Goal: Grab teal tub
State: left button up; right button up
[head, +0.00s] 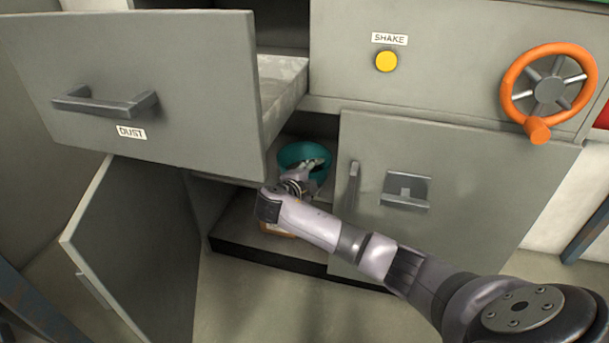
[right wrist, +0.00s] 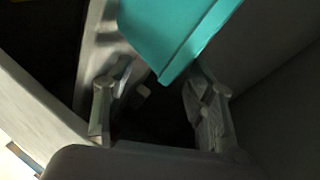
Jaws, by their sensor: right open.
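The teal tub (head: 292,154) stands inside the open lower cabinet, on a shelf under the pulled-out drawer. In the head view my right gripper (head: 308,174) reaches into the cabinet and covers part of the tub's front. In the right wrist view the tub (right wrist: 172,28) fills the upper middle, its lower corner at the gap between my fingers (right wrist: 157,78). The right gripper is open, one finger on each side of that corner. I cannot tell whether a finger touches the tub. My left gripper is not in view.
The open drawer labelled DUST (head: 150,75) overhangs the cabinet on the left. A cabinet door (head: 140,235) hangs open below it. A closed door (head: 450,200) borders the opening on the right. An orange handwheel (head: 510,85) and a yellow SHAKE button (head: 386,61) are above.

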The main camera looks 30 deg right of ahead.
jog(key=shift+x, duration=0.85)
jog(key=shift+c, duration=0.2)
jog(key=shift+f, duration=0.1)
grip_shut()
